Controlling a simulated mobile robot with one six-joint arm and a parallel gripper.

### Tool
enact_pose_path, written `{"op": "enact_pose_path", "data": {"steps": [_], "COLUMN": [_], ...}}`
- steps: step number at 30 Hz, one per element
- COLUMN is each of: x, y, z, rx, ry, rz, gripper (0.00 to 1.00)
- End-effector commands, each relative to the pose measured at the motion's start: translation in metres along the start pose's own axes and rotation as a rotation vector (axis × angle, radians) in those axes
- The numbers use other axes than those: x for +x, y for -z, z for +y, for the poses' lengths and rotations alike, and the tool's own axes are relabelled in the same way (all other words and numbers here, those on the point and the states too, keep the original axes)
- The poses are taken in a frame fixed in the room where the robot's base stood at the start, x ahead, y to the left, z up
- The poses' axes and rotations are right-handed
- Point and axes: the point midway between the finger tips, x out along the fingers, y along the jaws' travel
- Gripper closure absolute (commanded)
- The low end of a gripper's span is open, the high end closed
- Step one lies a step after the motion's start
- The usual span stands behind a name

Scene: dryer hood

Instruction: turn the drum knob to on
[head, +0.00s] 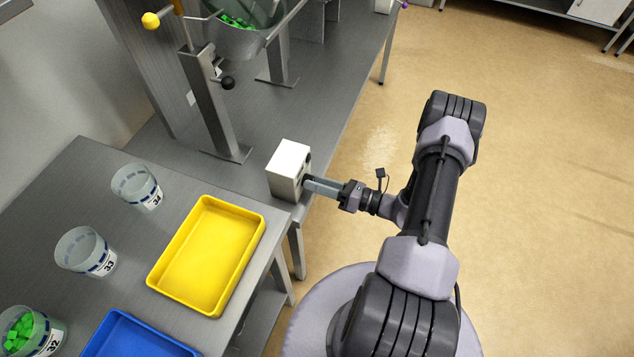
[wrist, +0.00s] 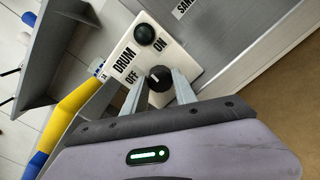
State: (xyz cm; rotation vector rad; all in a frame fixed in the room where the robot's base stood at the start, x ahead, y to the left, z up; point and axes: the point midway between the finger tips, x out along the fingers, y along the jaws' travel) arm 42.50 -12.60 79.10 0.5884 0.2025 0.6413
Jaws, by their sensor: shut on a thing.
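The drum control box (head: 288,170) is a small white box on the grey bench. In the wrist view its white face (wrist: 150,55) carries the words DRUM, OFF and ON, a dark round lamp or button (wrist: 145,34) and a black knob (wrist: 159,77) with a white pointer line. The pointer line lies near the OFF side, though its exact setting is hard to tell. My gripper (head: 308,185) reaches the box face from the right. In the wrist view its two fingers (wrist: 159,90) sit on either side of the knob, shut on it.
A yellow tray (head: 222,225), a blue tray (head: 130,338) and several clear cups, such as one with green blocks (head: 22,328), stand on the near table. A metal stand (head: 213,110) holds a clear drum (head: 245,38) with green pieces. Floor to the right is open.

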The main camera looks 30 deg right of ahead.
Motion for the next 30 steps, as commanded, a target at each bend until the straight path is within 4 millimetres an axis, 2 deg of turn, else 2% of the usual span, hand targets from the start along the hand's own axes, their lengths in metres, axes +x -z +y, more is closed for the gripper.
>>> {"op": "enact_pose_path", "data": {"steps": [15, 30], "x": [-0.0002, -0.0002], "y": [0.0006, 0.0009], "z": [-0.0002, -0.0003], "rx": [0.457, 0.689], "ry": [0.000, 0.000], "rz": [0.001, 0.001], "gripper": [1.00, 1.00]}}
